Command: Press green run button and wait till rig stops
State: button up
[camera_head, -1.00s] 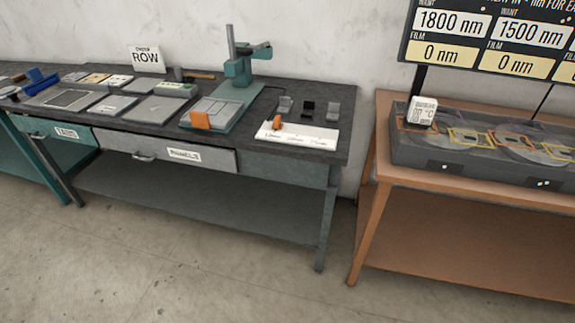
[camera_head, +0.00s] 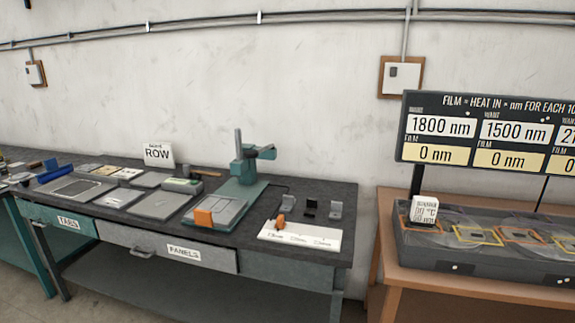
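No green run button can be clearly made out in the head view. I cannot tell which device is the rig. A teal press-like stand (camera_head: 246,168) with an upright column stands on the dark workbench. At the front of its base lies a grey plate with an orange block (camera_head: 204,217). On the wooden table at right, a long dark box (camera_head: 440,252) has round discs and yellow and orange outlines on top. My gripper is not in view.
The workbench (camera_head: 335,245) also holds flat grey panels (camera_head: 162,203), a ROW sign (camera_head: 158,154) and a white card (camera_head: 300,236) with small clips behind it. Drawers are labelled TABS and PANELS. A gap separates the bench from the wooden table (camera_head: 395,304).

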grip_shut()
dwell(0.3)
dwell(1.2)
